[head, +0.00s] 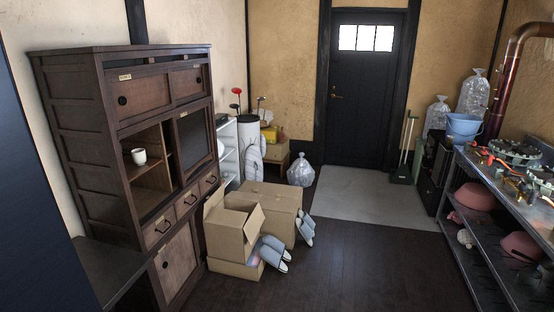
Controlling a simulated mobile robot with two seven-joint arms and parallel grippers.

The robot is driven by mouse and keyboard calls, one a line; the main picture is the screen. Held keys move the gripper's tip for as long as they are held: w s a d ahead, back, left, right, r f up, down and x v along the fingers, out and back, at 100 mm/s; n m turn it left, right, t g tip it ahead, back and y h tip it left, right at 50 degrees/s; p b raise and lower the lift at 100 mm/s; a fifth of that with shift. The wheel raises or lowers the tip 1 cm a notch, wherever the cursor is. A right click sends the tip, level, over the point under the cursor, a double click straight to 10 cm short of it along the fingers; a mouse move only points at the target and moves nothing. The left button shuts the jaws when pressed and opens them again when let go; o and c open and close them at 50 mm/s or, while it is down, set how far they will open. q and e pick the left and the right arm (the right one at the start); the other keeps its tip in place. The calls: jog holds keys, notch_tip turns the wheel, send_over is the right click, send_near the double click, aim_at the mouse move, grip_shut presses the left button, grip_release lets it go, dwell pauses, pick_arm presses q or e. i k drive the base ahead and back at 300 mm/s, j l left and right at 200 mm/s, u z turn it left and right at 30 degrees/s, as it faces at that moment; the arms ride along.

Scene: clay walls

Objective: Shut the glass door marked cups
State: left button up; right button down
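A dark wooden cabinet (90,130) stands against the left wall. In its middle section a framed glass door (195,138) covers the right half. The left half is an open compartment (150,182) with a shelf. A white cup (138,156) stands on that shelf. A small pale label (125,77) is on the upper left wooden door; its writing is too small to read. A small mark seems to be at the top of the glass door's frame, also unreadable. Neither of my grippers is in view.
Open cardboard boxes (230,232) and slippers (272,252) sit on the floor right of the cabinet. A dark low surface (105,270) is at its near side. Dark floor (350,265) is clear between the boxes and a metal shelf (480,235) on the right.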

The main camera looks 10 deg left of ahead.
aim_at(193, 154)
jog(key=i+l, duration=0.15)
jog(key=i, duration=1.25)
jog(key=i+j+u, duration=0.15)
jog(key=i+u, duration=1.8)
jog(key=i, duration=0.2)
